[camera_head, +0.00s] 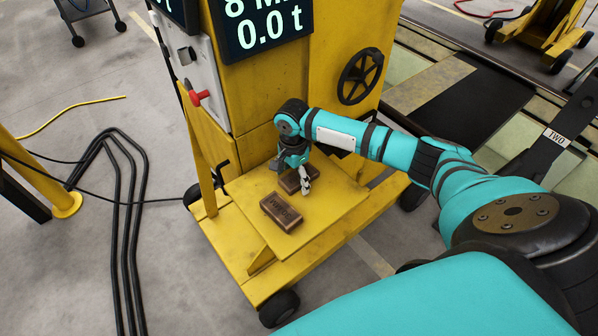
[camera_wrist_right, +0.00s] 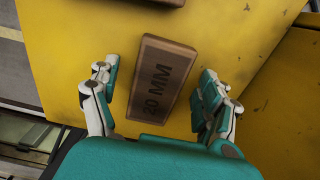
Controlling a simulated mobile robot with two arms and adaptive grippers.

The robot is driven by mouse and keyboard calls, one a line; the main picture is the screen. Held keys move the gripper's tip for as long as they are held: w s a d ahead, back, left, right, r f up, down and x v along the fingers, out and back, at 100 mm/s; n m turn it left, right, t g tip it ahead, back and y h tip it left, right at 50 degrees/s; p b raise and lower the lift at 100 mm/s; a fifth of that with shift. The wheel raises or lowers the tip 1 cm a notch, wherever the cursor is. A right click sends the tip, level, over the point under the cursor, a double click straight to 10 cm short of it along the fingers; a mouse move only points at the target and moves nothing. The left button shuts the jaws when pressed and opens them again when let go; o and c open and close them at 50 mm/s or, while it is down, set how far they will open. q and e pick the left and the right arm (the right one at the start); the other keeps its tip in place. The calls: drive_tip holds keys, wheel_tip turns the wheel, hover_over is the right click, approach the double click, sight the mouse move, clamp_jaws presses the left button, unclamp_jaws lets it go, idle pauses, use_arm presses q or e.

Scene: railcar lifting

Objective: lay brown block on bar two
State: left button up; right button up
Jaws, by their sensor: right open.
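Two brown blocks lie on the yellow shelf (camera_head: 330,202) of the lifting jack in the head view. The rear block (camera_head: 289,184) is partly hidden by my right gripper (camera_head: 297,181); the front block (camera_head: 282,212) is clear of it. In the right wrist view, a brown block (camera_wrist_right: 160,78) marked "20 MM" lies between the spread, open fingers of my right gripper (camera_wrist_right: 158,76), with gaps on both sides. The edge of the other block shows at the top. A dark bar labelled "TWO" (camera_head: 557,137) is at the right. My left gripper is not in view.
The yellow jack column with a display (camera_head: 262,25) and black handwheel (camera_head: 361,76) stands just behind the shelf. A red knob (camera_head: 198,97) sticks out at its left. Black cables (camera_head: 117,205) lie on the floor at left.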

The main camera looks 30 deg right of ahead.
drive_tip(key=c, duration=1.2)
drive_tip(key=shift+c, duration=0.4)
drive_tip(key=shift+r, duration=0.1)
